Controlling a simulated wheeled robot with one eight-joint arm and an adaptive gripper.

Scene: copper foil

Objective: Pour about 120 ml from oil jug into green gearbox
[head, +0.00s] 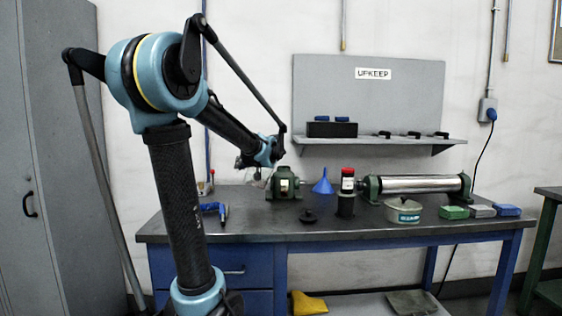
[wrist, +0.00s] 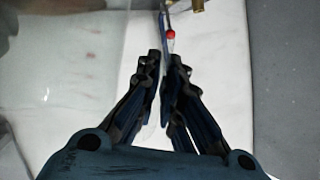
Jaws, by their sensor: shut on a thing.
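The green gearbox (head: 283,186) stands on the bench, left of the blue funnel. My gripper (head: 262,172) is just left of and above it, at the end of the outstretched arm. In the wrist view my gripper's fingers (wrist: 163,75) are close together. A large translucent wall with faint reddish marks, seemingly the oil jug (wrist: 60,75), fills the left of the wrist view beside the fingers. In the head view only a small pale part of the jug (head: 259,181) shows below the gripper. The jug's spout, its oil level and the fingers' exact grip point are hidden or unclear.
A blue funnel (head: 323,183), a red-capped bottle (head: 347,181) and a steel roller (head: 420,184) stand right of the gearbox. A black lid-like piece (head: 308,216) lies in front. A blue tool (head: 217,211) lies left. The bench's front strip (head: 350,233) is clear.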

